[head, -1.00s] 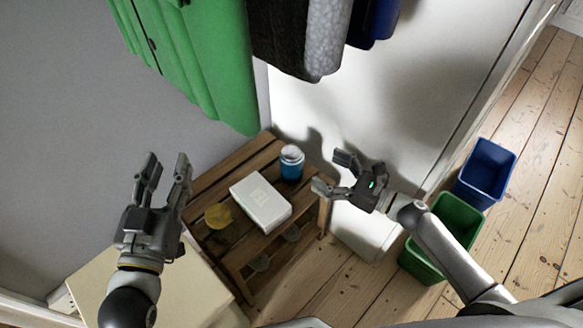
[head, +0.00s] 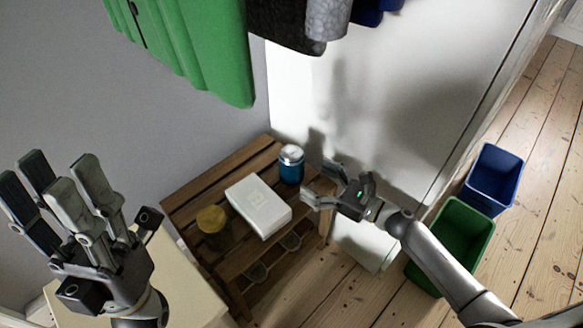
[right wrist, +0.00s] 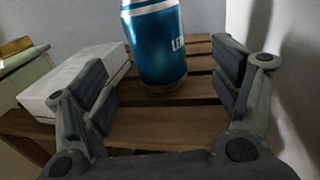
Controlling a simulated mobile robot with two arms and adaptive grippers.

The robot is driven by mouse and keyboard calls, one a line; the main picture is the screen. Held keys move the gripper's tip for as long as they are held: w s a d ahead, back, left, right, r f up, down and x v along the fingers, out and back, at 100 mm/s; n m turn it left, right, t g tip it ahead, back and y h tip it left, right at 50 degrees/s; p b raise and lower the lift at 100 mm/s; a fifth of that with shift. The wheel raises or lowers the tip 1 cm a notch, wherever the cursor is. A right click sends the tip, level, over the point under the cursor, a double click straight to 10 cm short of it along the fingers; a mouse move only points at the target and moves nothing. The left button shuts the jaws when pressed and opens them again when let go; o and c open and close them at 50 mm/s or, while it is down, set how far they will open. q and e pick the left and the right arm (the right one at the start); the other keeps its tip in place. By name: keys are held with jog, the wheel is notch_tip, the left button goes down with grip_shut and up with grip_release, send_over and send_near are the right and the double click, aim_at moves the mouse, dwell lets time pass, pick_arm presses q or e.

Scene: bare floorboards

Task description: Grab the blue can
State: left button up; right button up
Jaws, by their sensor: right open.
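The blue can (head: 291,168), with a silver-white top, stands upright on the slatted wooden bench near the back wall. My right gripper (head: 318,183) is open and empty just to the right of the can, its fingers pointing toward it. In the right wrist view the can (right wrist: 155,48) stands ahead, between the lines of the two spread fingers (right wrist: 165,85); its top is cut off by the frame. I see no finger touching it. My left gripper (head: 66,190) is raised at the left, with its fingers apart and nothing between them.
A white box (head: 258,206) lies beside the can on the wooden bench (head: 191,198). A yellow-topped jar (head: 211,220) stands left of it. Clothes (head: 190,45) hang above. A green bin (head: 461,235) and a blue bin (head: 494,178) stand right.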

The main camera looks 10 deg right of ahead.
aim_at(292, 167)
jog(key=x, duration=0.3)
jog(key=b+x, duration=0.1)
jog(key=x, duration=0.3)
jog(key=shift+w+a+r, duration=0.15)
jog(key=shift+a+r, duration=0.05)
jog(key=shift+a, duration=0.1)
jog(key=c, duration=1)
